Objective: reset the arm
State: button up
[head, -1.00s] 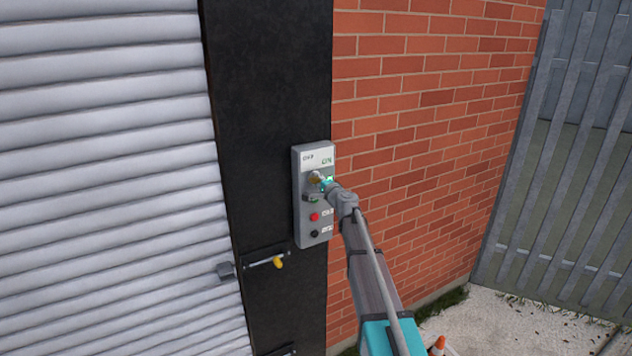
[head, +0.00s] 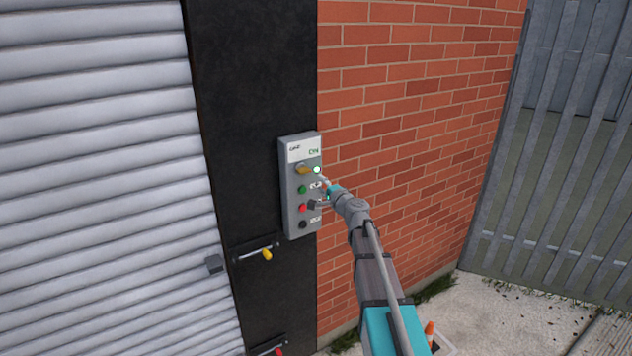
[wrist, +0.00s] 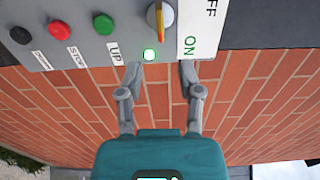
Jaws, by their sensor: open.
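Nothing is between the fingers. The switch (head: 303,169) and lamp (head: 317,169) also show in the head view, clear of the gripper.
Below the switch are a green button (head: 302,189), a red button (head: 303,208) and a black button (head: 303,224). A bolt with a yellow knob (head: 267,254) is on the black post, beside a grey shutter (head: 100,180). A brick wall (head: 420,120) stands right.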

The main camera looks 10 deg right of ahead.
jog(key=shift+s+d, duration=0.15)
jog(key=shift+s, duration=0.2)
jog(key=s+a+f+n+g+y+b, duration=0.1)
jog(key=s+a+f+n+g+b, duration=0.2)
jog(key=s+a+f+n+g, duration=0.4)
jog(key=s+a+f+n+g+y+b, duration=0.1)
jog(key=s+a+f+n+g+b, duration=0.25)
jog(key=s+f, duration=0.65)
jog(key=s+d+f+n+g+h+b, duration=0.2)
jog(key=s+d+f+g+h, duration=0.1)
jog(key=s+f, duration=0.3)
jog(key=s+d+f+n+g+h+b, duration=0.2)
jog(key=s+f, duration=0.5)
jog(key=s, duration=0.4)
jog(key=g+h+b, duration=0.1)
jog(key=h, duration=0.1)
jog(key=shift+s+d+h, duration=0.15)
jog(key=shift+d+h, duration=0.25)
jog(key=shift+g, duration=0.25)
